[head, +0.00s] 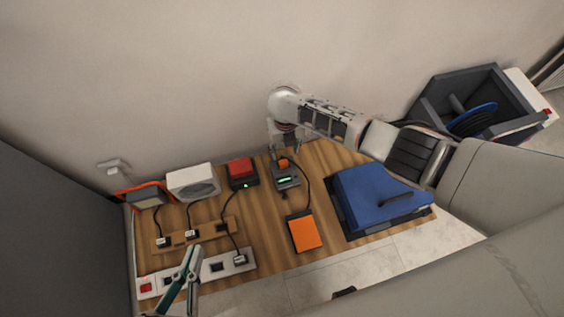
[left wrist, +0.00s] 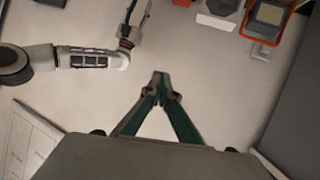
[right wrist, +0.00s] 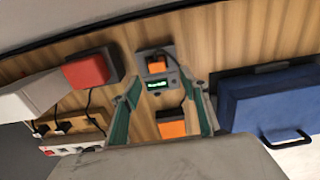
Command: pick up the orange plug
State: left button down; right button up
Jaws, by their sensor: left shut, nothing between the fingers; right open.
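The orange plug (head: 284,163) sits at the back of a small grey device (head: 287,182) with a lit green display, on the wooden table. In the right wrist view the orange plug (right wrist: 156,64) is just beyond the display. My right gripper (head: 283,148) is above the device, close to the plug; its fingertips are hard to make out in the head view. In the right wrist view the right gripper (right wrist: 163,94) is open and empty, its fingers either side of the device. My left gripper (head: 194,250) is shut and empty over the power strip; it also shows in the left wrist view (left wrist: 159,76).
An orange box (head: 305,232) lies in front of the device, with a black cable running by it. A blue case (head: 378,198) is right of it. A red-topped box (head: 242,172), a white unit (head: 193,182) and a power strip (head: 215,267) are left. The wall is close behind.

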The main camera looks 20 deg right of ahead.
aim_at(283, 162)
jog(key=f+b, duration=0.1)
jog(key=f, duration=0.1)
jog(key=f+b, duration=0.1)
jog(key=f, duration=0.2)
jog(key=f+b, duration=0.1)
jog(key=f, duration=0.1)
jog(key=shift+s+a+f+b, duration=0.3)
jog(key=shift+s+f, duration=0.05)
jog(key=shift+s, duration=0.05)
jog(key=shift+w+f, duration=0.1)
jog(key=shift+w, duration=0.05)
pick_arm(q)
jog(key=d+n, duration=0.1)
jog(key=s+d+n, duration=0.1)
jog(key=d+n, duration=0.1)
jog(key=d+f+n, duration=0.1)
jog(key=shift+s+d+n+t+h, duration=0.3)
jog(key=shift+n, duration=0.1)
pick_arm(e)
jog(key=shift+w+r, duration=0.2)
grip_shut()
